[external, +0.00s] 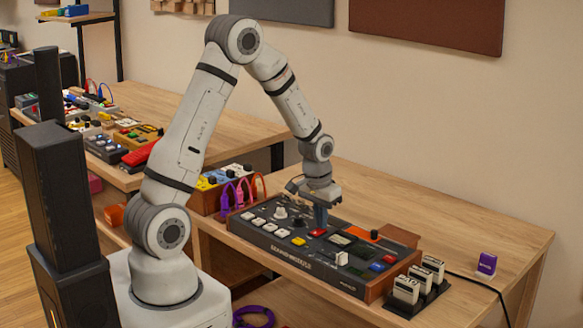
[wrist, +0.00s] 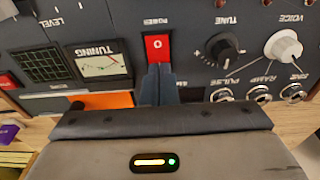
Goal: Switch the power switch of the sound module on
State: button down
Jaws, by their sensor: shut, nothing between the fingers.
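The sound module (external: 345,284) is a dark, wood-sided panel lying on the table, with keys, knobs and small screens. Its power switch (wrist: 157,47) is a red rocker marked "O" under the label "POWER" in the wrist view. A red switch (external: 317,232) beside my fingertips in the external view looks like the same one. My gripper (external: 320,224) points down over the module, shut and empty. In the wrist view its dark blue fingers (wrist: 158,82) are together just below the switch's lower edge; whether they touch it I cannot tell.
A tuning meter (wrist: 101,63) and the tune knob (wrist: 226,49) flank the switch. White-and-black modules (external: 406,290) stand in front right of the module, a purple block (external: 486,264) further right. Patch cables (external: 243,192) rise at the left.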

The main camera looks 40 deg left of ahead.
jog(key=shift+w+f+b, duration=0.1)
jog(key=shift+f+b, duration=0.15)
jog(key=shift+b, duration=0.1)
jog(key=shift+r, duration=0.1)
jog(key=shift+s+r, duration=0.2)
jog(key=shift+s, duration=0.6)
jog(key=shift+r, duration=0.1)
notch_tip(320, 180, up, 14)
jog(key=w+p, duration=0.1)
jog(key=p, duration=0.1)
jog(key=shift+w, duration=0.4)
jog(key=shift+s, duration=0.1)
